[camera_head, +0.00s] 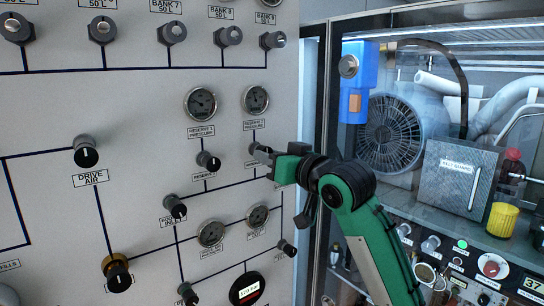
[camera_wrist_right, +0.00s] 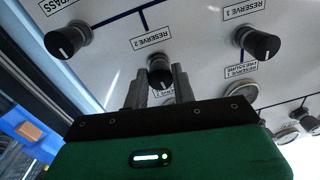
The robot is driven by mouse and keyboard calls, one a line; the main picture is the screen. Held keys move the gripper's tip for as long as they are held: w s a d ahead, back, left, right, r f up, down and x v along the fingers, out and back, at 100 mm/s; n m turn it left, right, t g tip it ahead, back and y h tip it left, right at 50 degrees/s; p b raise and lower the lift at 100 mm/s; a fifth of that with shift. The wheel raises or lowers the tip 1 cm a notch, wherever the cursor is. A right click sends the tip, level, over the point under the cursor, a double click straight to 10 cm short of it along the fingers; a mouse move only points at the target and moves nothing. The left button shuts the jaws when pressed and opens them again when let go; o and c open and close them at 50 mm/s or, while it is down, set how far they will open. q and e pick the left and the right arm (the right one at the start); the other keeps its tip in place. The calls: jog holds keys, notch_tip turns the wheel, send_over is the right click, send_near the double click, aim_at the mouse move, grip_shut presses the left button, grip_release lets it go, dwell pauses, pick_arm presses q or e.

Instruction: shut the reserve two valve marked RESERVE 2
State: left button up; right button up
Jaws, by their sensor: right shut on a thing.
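The RESERVE 2 valve knob (camera_wrist_right: 160,72) is a dark round knob with a white line, beside its RESERVE 2 label (camera_wrist_right: 150,39) in the right wrist view. My right gripper (camera_wrist_right: 160,82) is shut on it, one finger on each side. In the head view my right gripper (camera_head: 264,154) reaches in from the right to this knob (camera_head: 254,148), below the RESERVE 2 PRESSURE gauge (camera_head: 255,99). The fingers partly hide the knob and its label there. My left gripper is not in view.
The RESERVE 1 knob (camera_head: 208,161) is to the left of it, also in the right wrist view (camera_wrist_right: 260,44). The bypass knob (camera_wrist_right: 68,41) is nearby. Gauges (camera_head: 211,233) and other knobs (camera_head: 175,206) lie below. A glass-fronted cabinet (camera_head: 430,150) stands to the right.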

jog(key=shift+r+m, duration=0.25)
jog(key=shift+m, duration=0.45)
jog(key=o, duration=0.8)
jog(key=shift+o, duration=1)
jog(key=shift+w+a+f, duration=0.1)
jog(key=shift+f, duration=0.1)
jog(key=b+v, duration=0.6)
jog(key=v, duration=0.7)
jog(key=shift+s+d, duration=0.25)
jog(key=shift+d, duration=0.05)
